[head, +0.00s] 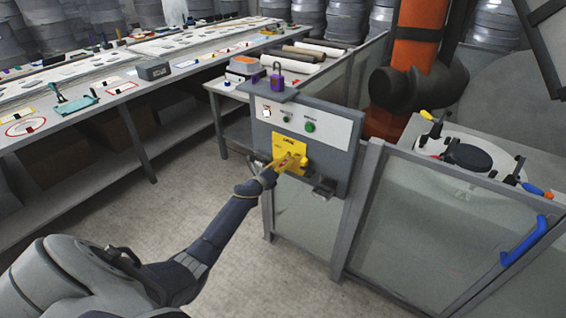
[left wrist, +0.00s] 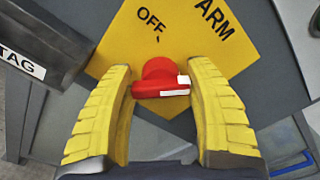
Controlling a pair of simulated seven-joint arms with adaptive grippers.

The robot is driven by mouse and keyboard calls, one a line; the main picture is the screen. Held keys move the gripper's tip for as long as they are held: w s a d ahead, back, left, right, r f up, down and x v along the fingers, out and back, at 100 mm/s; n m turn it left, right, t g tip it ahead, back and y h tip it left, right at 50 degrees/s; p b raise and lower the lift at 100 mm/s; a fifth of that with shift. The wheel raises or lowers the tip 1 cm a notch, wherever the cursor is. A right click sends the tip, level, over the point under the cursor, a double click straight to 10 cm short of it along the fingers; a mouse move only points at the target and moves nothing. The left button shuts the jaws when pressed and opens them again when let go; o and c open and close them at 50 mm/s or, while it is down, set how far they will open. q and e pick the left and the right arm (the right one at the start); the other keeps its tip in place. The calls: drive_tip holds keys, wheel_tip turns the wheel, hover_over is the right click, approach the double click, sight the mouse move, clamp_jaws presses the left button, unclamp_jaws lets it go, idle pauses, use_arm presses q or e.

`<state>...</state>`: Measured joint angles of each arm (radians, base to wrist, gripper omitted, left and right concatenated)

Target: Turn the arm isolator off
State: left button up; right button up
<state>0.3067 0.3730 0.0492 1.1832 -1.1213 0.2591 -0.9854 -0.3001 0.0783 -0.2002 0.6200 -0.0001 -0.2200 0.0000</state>
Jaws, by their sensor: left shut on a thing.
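The arm isolator is a red rotary handle (left wrist: 158,80) on a yellow plate (left wrist: 185,30) printed OFF and ARM in the left wrist view. Its bar lies crosswise in that view, with a white mark at its right end. The OFF word sits above the handle. In the head view the yellow plate (head: 289,148) is on the grey control panel (head: 342,165), and the handle is mostly hidden by my fingers. My left gripper (head: 290,161) reaches the plate. Its yellow fingers (left wrist: 160,105) are shut on the ends of the red handle. My right gripper is not in view.
The panel carries a green button (head: 310,127), a small white switch (head: 267,113) and a purple padlock (head: 277,82) on top. A fence (head: 440,225) with a blue handle (head: 524,240) runs right. A long bench (head: 60,130) stands left; floor below is clear.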

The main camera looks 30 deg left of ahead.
use_arm(q)
drive_tip(key=n, duration=0.4)
drive_tip(key=shift+f+n, duration=0.1)
drive_tip(key=shift+n, duration=0.3)
drive_tip(key=n, duration=0.4)
drive_tip(key=shift+a+f+n, duration=0.1)
drive_tip(key=shift+n, duration=0.2)
drive_tip(key=n, duration=0.4)
drive_tip(key=shift+f, duration=0.1)
drive_tip(key=shift+n, duration=2)
drive_tip(key=o, duration=1.2)
drive_tip(key=shift+f, duration=0.1)
drive_tip(key=s, duration=1.2)
drive_tip(key=shift+a, duration=0.15)
